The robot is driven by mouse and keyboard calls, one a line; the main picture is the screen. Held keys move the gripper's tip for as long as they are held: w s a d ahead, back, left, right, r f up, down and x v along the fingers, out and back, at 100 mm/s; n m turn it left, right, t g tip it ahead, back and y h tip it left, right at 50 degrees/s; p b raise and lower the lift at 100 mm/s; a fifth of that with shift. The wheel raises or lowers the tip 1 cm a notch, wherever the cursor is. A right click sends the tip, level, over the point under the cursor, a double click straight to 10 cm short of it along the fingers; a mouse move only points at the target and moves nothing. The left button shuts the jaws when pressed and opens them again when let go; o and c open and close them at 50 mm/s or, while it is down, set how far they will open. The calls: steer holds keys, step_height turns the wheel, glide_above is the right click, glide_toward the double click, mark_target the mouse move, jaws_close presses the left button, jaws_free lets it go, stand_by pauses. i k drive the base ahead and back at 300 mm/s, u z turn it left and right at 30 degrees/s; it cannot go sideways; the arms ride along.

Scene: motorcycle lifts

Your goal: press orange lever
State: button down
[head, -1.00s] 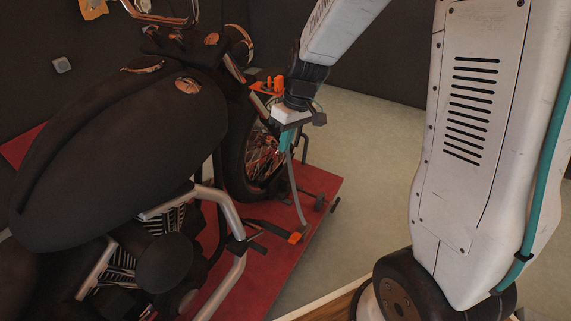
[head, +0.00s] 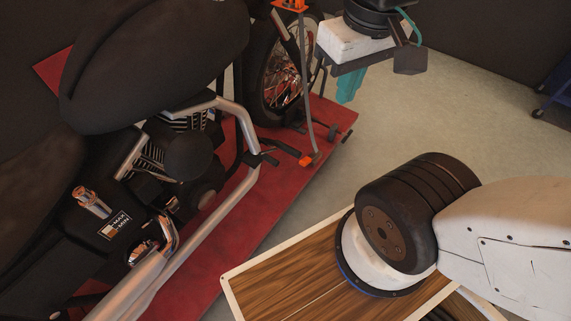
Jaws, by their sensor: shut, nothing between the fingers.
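A thin grey upright rod (head: 308,90) stands at the right edge of the red lift platform (head: 236,262). An orange piece (head: 306,160) sits at its foot, beside a dark bar. Another orange part (head: 290,5) shows at the rod's upper end, cut by the top edge of the picture. I cannot tell which orange part is the lever's pressing surface. My gripper (head: 349,88), with teal fingers pointing down, is shut and empty. In the picture it is to the right of the rod, apart from it and higher than the foot piece.
A black motorcycle (head: 150,60) stands on the platform, its front wheel (head: 280,80) just left of the rod. Chrome pipes (head: 240,150) stick out on the near side. Open floor (head: 440,120) lies to the right. A blue cart (head: 555,95) is at the far right edge.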

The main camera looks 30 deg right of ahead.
mark_target(306, 161)
steer(key=z, duration=0.05)
steer(key=i, duration=0.45)
steer(key=z, duration=0.25)
